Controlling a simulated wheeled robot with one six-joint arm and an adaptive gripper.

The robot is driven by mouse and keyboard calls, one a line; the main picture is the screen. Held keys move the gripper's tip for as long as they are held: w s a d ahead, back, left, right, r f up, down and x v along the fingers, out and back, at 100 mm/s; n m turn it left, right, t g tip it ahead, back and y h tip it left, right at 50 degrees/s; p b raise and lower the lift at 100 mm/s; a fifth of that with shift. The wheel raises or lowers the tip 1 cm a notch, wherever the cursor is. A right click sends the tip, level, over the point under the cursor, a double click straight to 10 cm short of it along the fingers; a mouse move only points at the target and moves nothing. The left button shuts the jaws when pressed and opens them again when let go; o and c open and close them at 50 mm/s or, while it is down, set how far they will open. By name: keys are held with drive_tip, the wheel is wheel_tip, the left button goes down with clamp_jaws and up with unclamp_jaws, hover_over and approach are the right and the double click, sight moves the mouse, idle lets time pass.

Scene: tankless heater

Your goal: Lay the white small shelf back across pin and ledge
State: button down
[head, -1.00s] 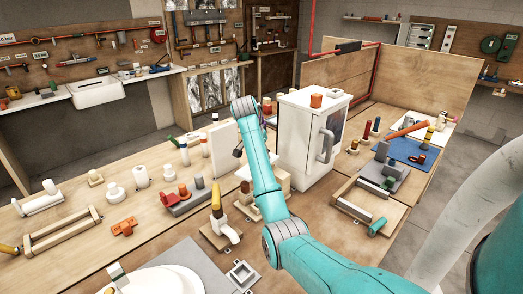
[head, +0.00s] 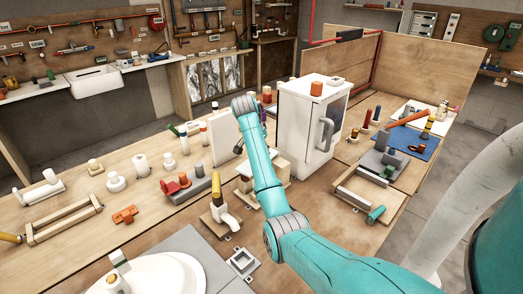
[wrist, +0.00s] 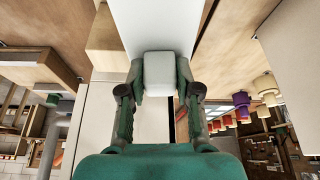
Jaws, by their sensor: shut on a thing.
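My gripper (wrist: 158,76) is shut on a pale block (wrist: 158,70) in the wrist view. The block meets a broad flat white piece (wrist: 155,25), which I take to be the white small shelf; whether block and shelf are one piece I cannot tell. The pin and ledge cannot be made out for certain.
A white cabinet (head: 306,130) with a grey handle stands right of my arm, an orange cylinder on top. Wooden blocks (head: 279,169) sit between arm and cabinet. A red-and-grey fixture (head: 184,187) and a yellow-handled tap piece (head: 219,205) stand left.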

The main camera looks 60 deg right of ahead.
drive_tip(key=shift+f, duration=0.35)
drive_tip(key=c, duration=0.7)
unclamp_jaws()
drive_tip(key=shift+r, duration=3.45)
